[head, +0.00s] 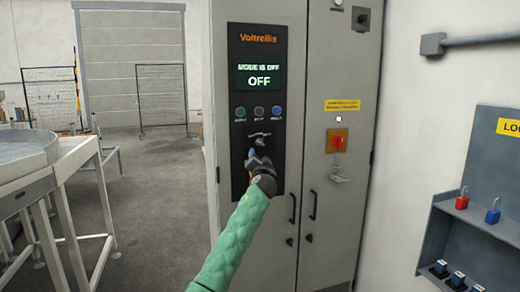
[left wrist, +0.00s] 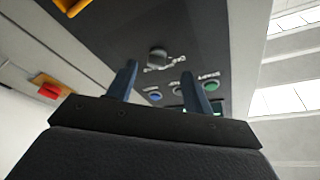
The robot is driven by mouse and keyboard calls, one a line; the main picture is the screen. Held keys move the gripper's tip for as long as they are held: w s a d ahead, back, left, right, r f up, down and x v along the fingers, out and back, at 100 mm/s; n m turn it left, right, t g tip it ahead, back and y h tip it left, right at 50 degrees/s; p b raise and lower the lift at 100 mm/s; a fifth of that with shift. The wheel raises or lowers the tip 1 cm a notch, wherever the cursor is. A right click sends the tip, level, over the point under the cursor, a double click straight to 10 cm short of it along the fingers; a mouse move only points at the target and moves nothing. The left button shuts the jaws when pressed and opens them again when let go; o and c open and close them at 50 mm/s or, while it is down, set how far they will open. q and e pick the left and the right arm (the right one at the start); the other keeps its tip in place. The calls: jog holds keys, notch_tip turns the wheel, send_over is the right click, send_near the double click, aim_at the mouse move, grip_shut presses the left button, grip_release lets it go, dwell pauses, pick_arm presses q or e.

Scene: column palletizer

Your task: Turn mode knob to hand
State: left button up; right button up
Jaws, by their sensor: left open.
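The mode knob (head: 259,141) is a small dark knob on the black panel of a grey cabinet, below a row of buttons. The display (head: 259,75) above reads "MODE IS OFF" and "OFF". My left gripper (head: 256,156) is in front of the panel just below the knob, on a green-sleeved arm. In the left wrist view the knob (left wrist: 157,54) appears beyond the gap between the two blue fingers (left wrist: 159,72). The fingers are open with nothing between them, apart from the knob. The knob's pointer direction is too small to read. My right gripper is not in view.
Green, dark and blue buttons (head: 259,112) sit above the knob. A red switch on a yellow plate (head: 338,141) and door handles (head: 292,207) are to the right. A wall shelf (head: 432,235) holds padlocks. A white-framed round table (head: 22,160) stands left.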

aim_at(260, 144)
pick_arm(q)
jog(key=shift+m+t+h, duration=0.3)
jog(key=shift+t, duration=0.1)
jog(key=shift+d+p+x, duration=0.2)
jog(key=shift+p+x, duration=0.35)
jog(key=shift+x, duration=1.45)
jog(key=shift+d+p+x, duration=0.2)
jog(key=shift+p+x, duration=0.3)
jog(key=shift+x, duration=1.5)
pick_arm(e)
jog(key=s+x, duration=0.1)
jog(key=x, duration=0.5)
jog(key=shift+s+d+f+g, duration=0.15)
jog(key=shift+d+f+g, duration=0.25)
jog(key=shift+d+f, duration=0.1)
pick_arm(q)
jog(key=shift+r, duration=0.15)
jog(key=c, duration=1)
jog(key=shift+o, duration=0.2)
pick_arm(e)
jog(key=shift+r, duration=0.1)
